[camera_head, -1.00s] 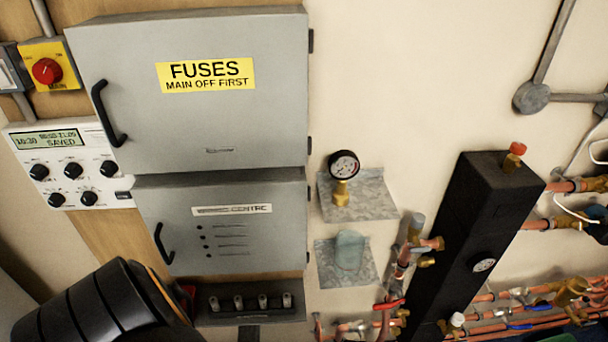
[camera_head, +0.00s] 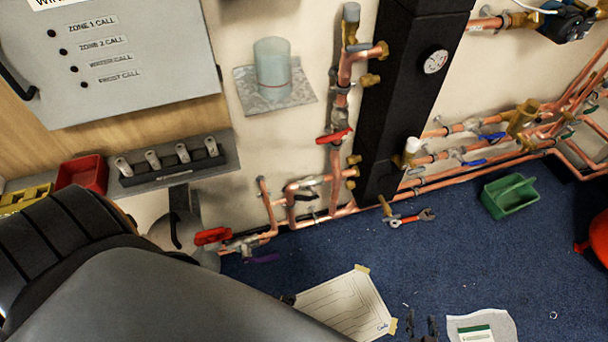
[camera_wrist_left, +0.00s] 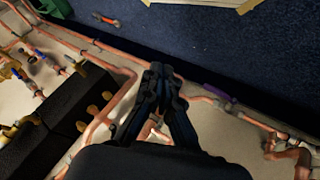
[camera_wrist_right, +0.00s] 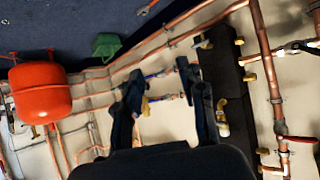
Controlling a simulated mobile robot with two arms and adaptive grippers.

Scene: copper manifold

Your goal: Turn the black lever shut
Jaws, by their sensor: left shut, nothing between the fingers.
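A dark lever (camera_head: 308,181), which looks like the black lever, sits on a short copper branch left of the tall black column. It appears to lie roughly along that branch; its exact angle is hard to tell. It also shows at the right in the right wrist view (camera_wrist_right: 298,46). My left gripper (camera_wrist_left: 160,72) is shut and empty in front of the copper pipes. In the head view my left arm hides most of it. My right gripper (camera_wrist_right: 160,82) is open and empty; its dark fingertips show at the bottom of the head view (camera_head: 421,324), apart from the lever.
Red levers (camera_head: 335,136) sit on neighbouring valves, one at the lower left (camera_head: 213,236). The black column (camera_head: 402,100) stands right of the branch. A paper sheet (camera_head: 345,305), a wrench (camera_head: 412,217) and a green tray (camera_head: 510,195) lie on the blue floor. A red vessel (camera_wrist_right: 38,93) shows too.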

